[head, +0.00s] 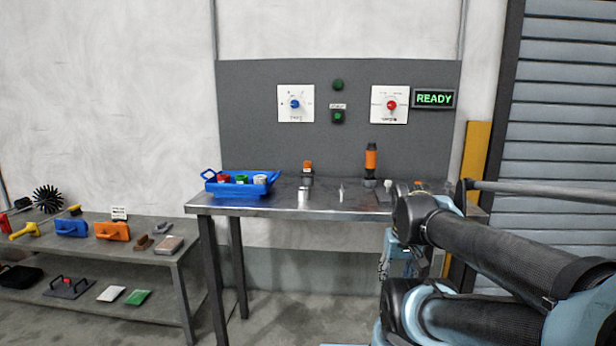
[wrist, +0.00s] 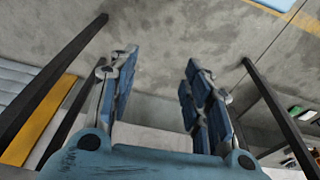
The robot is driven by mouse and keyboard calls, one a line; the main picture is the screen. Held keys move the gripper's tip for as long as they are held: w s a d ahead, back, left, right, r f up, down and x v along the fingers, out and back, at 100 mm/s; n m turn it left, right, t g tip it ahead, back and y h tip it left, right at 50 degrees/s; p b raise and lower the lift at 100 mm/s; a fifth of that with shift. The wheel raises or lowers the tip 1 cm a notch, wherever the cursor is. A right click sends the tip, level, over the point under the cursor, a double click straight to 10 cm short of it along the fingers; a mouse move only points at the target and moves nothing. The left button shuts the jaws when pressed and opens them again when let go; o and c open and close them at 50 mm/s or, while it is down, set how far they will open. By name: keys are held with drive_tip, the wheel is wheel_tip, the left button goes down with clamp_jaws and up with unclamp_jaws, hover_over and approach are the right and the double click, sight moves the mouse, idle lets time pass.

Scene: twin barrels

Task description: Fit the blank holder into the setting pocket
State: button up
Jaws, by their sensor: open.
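A small silver cylinder (head: 303,196) stands upright near the front of the metal table (head: 260,207). A thin pale pointed piece (head: 341,192) stands to its right. A blue tray (head: 240,188) at the table's left holds red, green and whitish round pieces. I cannot tell which of these is the blank holder, and the setting pocket is not clearly identifiable. Small pieces at the table's right end are partly hidden by my arm. My gripper (wrist: 157,85) is open and empty, with bare floor between its fingers; it hangs by the table's right front, low, away from these pieces.
An orange-and-black tool (head: 371,162) and a shorter orange-topped one (head: 308,171) stand at the table's back. The grey panel (head: 250,100) carries two dials and a lit READY sign (head: 434,99). A low shelf (head: 150,270) with tools stands left. Floor before the table is clear.

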drive_tip(key=w+r+t, duration=0.3)
drive_tip(key=w+r, duration=0.3)
drive_tip(key=w, duration=0.3)
drive_tip(key=n+t+y, duration=0.6)
drive_tip(key=t+y, duration=0.1)
approach(309, 162)
drive_tip(key=shift+x, duration=5.65)
drive_tip(key=shift+s+f, duration=0.1)
clamp_jaws()
